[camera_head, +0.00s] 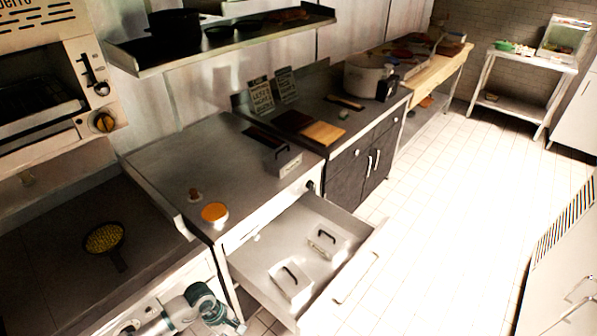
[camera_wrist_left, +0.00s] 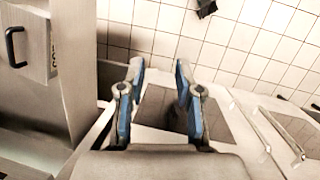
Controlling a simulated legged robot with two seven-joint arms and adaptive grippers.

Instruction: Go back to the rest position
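My left gripper (camera_wrist_left: 160,72) is open and empty in the left wrist view, its two blue-and-grey fingers apart with tiled floor beyond them. In the head view, part of my left arm shows at the bottom edge, in front of the pulled-out drawer; the fingers cannot be made out there. The open drawer (camera_head: 262,262) holds pale lidded boxes with black handles, one nearer (camera_head: 290,283) and one farther (camera_head: 328,243). A black handle (camera_wrist_left: 14,47) also shows at the left of the left wrist view. My right gripper is not in view.
The steel counter (camera_head: 170,160) above the drawer bears an orange round item (camera_head: 214,212) and a small grey box (camera_head: 283,160). A pan of yellow food (camera_head: 104,238) sits at left. A shelf (camera_head: 220,45) hangs above. The tiled floor (camera_head: 450,190) at right is clear.

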